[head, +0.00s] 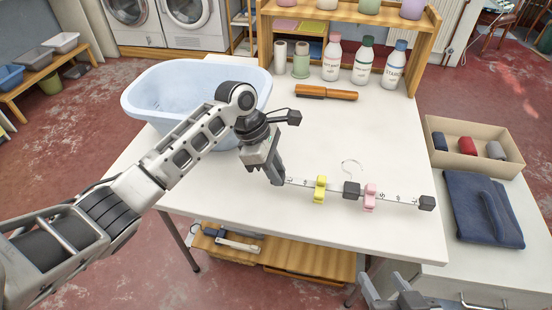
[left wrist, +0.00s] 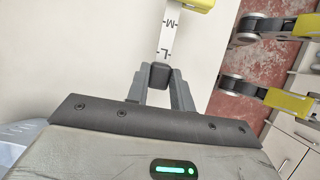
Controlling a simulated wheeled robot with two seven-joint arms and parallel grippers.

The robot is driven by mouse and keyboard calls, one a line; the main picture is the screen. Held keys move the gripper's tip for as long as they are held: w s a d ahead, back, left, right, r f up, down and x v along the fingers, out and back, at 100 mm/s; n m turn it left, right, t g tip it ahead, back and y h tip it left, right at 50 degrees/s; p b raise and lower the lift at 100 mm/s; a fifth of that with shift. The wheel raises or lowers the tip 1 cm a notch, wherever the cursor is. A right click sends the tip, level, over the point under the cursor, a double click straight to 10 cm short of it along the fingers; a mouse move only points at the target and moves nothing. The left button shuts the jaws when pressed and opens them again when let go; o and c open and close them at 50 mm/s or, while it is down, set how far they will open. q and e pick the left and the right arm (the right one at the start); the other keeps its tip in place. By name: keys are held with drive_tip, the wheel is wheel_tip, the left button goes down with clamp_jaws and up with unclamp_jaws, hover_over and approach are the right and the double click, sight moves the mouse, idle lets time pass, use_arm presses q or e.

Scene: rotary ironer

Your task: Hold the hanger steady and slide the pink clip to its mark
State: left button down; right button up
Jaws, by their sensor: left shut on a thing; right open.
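The hanger is a white marked bar (head: 335,187) lying over the white table, with a wire hook, a dark middle block (head: 351,189) and a dark right end block (head: 427,203). The pink clip (head: 369,197) sits on the bar just right of the middle block. A yellow clip (head: 320,188) sits left of that block. My left gripper (head: 277,181) is shut on the hanger's left end block, seen between its fingers in the left wrist view (left wrist: 160,76). Bar letters L and M show there. My right gripper (head: 392,292) is open and empty at the bottom edge, apart from the hanger.
A pale blue basin (head: 150,97) stands behind my left arm. A wooden brush (head: 327,93), several bottles and a wooden shelf (head: 431,40) are at the back. A cardboard box (head: 490,170) and folded blue cloth (head: 480,215) lie right. Table around the hanger is clear.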

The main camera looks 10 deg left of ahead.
idle(0.3)
use_arm(q)
drive_tip(key=shift+f, duration=1.45)
drive_tip(key=c, duration=1.4)
unclamp_jaws()
drive_tip(key=shift+r, duration=0.1)
drive_tip(key=shift+r+p, duration=0.25)
drive_tip(key=shift+p, duration=0.85)
clamp_jaws()
